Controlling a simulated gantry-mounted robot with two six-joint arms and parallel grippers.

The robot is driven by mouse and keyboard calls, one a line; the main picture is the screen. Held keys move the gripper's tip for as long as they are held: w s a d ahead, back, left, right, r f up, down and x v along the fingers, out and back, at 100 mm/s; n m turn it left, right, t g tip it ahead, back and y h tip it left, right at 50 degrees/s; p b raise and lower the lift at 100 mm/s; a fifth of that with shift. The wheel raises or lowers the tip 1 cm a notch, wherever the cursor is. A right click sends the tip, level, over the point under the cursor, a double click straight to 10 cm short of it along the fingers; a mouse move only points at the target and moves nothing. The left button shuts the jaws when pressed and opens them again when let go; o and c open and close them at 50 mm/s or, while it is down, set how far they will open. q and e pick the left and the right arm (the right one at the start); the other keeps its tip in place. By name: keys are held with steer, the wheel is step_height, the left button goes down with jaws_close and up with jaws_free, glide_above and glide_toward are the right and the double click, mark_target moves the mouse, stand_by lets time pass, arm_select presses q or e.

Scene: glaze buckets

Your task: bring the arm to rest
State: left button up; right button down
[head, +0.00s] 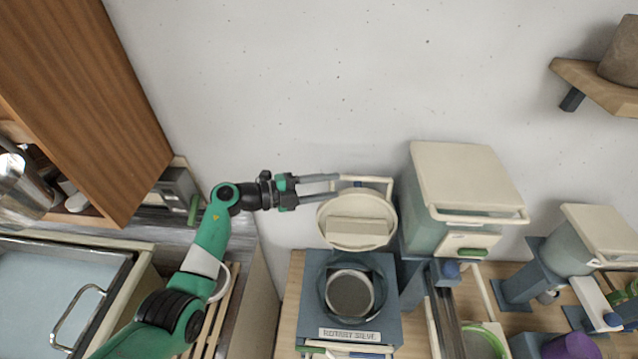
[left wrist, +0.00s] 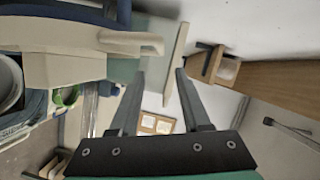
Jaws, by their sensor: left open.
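My left gripper (head: 338,186) is open, its two fingers pointing right in front of the wall. Its tips are by the upper left of a raised round cream lid (head: 357,218); I cannot tell whether they touch the lid's handle (head: 365,181). The lid stands up behind a blue-grey box labelled as a rotary sieve (head: 384,290), whose round mesh opening (head: 350,293) is uncovered. In the left wrist view the fingers (left wrist: 160,75) are spread, with nothing clearly gripped between them. My right gripper is not visible.
A lidded bin (head: 465,180) stands close right of the raised lid, with another bin (head: 595,240) farther right. A wooden cabinet door (head: 90,90) hangs at upper left. A metal-edged basin (head: 50,285) lies at lower left. The wall above the gripper is clear.

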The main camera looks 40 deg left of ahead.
arm_select(q)
steer(key=shift+v, duration=1.1)
